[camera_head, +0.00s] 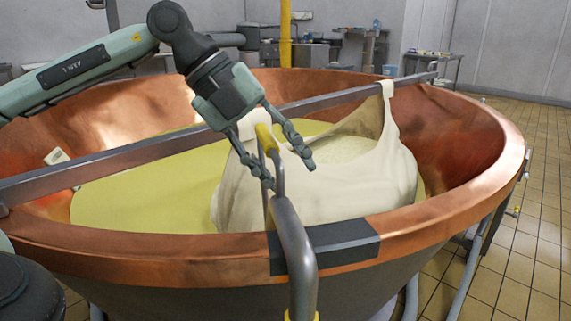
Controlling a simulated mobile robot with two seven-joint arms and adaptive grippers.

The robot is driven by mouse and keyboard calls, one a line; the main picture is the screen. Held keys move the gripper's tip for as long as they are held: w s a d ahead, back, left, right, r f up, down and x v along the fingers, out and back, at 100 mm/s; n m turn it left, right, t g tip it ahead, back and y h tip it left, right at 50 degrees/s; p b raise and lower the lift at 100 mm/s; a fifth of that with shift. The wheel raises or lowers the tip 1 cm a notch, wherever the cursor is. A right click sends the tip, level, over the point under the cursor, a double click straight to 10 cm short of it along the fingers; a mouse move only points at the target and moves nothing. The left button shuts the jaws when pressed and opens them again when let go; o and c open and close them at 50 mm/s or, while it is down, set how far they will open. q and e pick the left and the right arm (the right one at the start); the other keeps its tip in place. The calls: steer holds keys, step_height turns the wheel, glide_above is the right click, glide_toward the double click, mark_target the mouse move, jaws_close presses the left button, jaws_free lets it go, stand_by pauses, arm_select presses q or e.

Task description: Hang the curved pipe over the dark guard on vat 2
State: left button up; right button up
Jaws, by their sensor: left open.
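The curved pipe (297,248) is grey with yellow parts at its top and bottom. It stands at the near rim of the copper vat (150,243) and passes in front of the left part of the dark guard (345,241). A thinner grey leg shows on the vat's inner side, so the pipe appears to straddle the rim at the guard; contact is hard to tell. My left gripper (291,176) is open above the rim, with a finger on either side of the pipe's upper part in the picture. My right gripper is not in view.
A metal bar (130,158) crosses the vat. A white cloth (385,180) hangs from it over pale yellow liquid (150,200). A yellow post (285,35) and side tables stand behind. Tiled floor (540,250) is clear at right.

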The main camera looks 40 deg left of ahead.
arm_select(q)
steer(key=v, duration=1.2)
